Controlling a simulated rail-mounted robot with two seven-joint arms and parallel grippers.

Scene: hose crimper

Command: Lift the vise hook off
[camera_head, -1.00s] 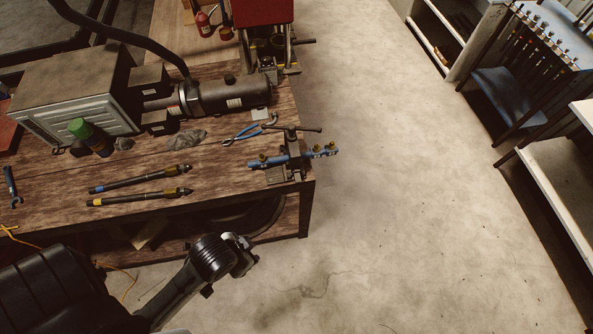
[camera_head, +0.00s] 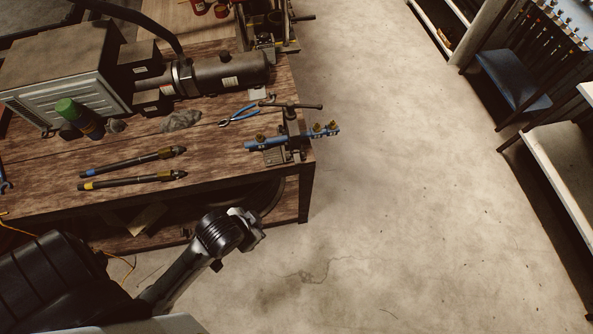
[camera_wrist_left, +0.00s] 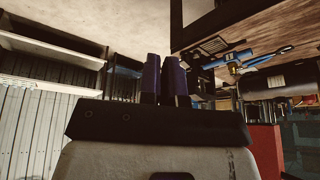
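A small vise (camera_head: 293,127) stands at the right front corner of the wooden bench. A blue bar with brass fittings (camera_head: 262,143) lies across it and sticks out past the bench edge. I cannot single out a separate hook on the vise. My left gripper (camera_head: 258,227) is in front of the bench, below and left of the vise, apart from it and holding nothing. In the left wrist view, its two dark fingers (camera_wrist_left: 164,80) are close together with almost no gap. The vise with the blue bar (camera_wrist_left: 225,60) shows beyond them, to the right. My right gripper is not in view.
Blue-handled pliers (camera_head: 238,116) lie left of the vise, and a hose crimper (camera_head: 225,75) is behind. Two dark hoses (camera_head: 130,182) lie at the bench front. The floor (camera_head: 400,200) right of the bench is clear. A shelf (camera_head: 560,150) stands at far right.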

